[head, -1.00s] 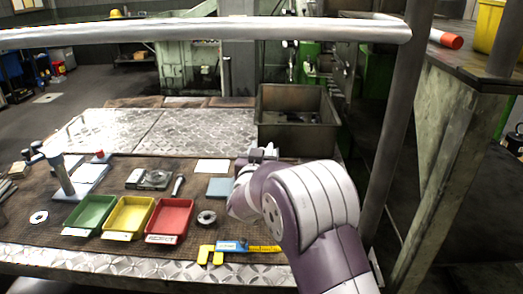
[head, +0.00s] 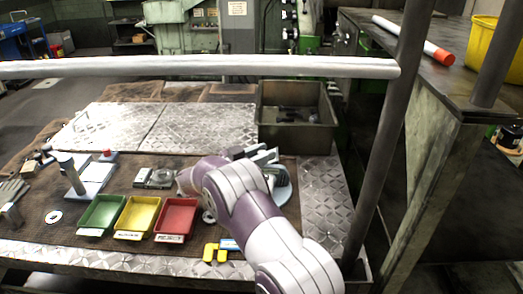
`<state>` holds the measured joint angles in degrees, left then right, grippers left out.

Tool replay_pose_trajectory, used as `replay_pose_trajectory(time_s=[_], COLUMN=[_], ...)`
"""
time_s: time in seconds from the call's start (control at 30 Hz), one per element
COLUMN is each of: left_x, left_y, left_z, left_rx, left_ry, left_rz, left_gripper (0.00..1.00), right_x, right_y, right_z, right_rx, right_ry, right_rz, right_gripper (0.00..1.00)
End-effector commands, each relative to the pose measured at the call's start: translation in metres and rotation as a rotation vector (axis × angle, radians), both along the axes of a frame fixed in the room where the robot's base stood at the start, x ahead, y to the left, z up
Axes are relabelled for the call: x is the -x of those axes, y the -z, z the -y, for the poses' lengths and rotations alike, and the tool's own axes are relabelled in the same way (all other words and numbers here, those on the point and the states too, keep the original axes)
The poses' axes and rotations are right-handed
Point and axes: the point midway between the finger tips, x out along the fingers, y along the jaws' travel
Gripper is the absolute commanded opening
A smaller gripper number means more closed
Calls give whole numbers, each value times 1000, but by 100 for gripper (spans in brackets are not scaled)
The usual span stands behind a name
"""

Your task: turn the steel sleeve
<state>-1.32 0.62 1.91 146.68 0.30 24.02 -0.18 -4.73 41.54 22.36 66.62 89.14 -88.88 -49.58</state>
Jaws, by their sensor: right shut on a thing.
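My right gripper (head: 266,158) is at the back of the bench, in front of the grey bin, with its fingers pointing right. It is shut on a small grey piece, seemingly the steel sleeve, which is mostly hidden by the fingers and my purple and white arm. A pale blue-grey round plate (head: 282,188) shows partly, below and right of the gripper. I cannot tell whether the gripper touches it. My left gripper is not in view.
Green (head: 101,214), yellow (head: 137,216) and red (head: 176,219) trays stand on the front of the bench. A grey bin (head: 296,128) stands at the back. A steel rail (head: 200,67) crosses above. A stand (head: 76,180) and white washer (head: 54,217) are at left.

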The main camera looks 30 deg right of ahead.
Motion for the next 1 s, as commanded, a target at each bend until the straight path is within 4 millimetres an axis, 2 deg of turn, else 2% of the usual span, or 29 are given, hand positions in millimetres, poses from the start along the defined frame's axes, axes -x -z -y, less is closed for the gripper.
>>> replay_pose_trajectory(time_s=[0.3,0.73,0.77,0.8,1.0], left_x=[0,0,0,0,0], left_y=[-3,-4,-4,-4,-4], left_z=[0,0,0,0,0], left_rx=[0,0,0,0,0], left_ry=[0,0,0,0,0], left_rz=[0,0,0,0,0], left_gripper=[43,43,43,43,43], right_x=[0,0,0,0,0], right_y=[-1,-2,-2,-2,-1], right_z=[0,0,0,0,0], right_rx=[2,3,3,3,2], right_ry=[71,77,77,77,77], right_rz=[3,5,5,5,3], right_gripper=[2,2,43,52,52])
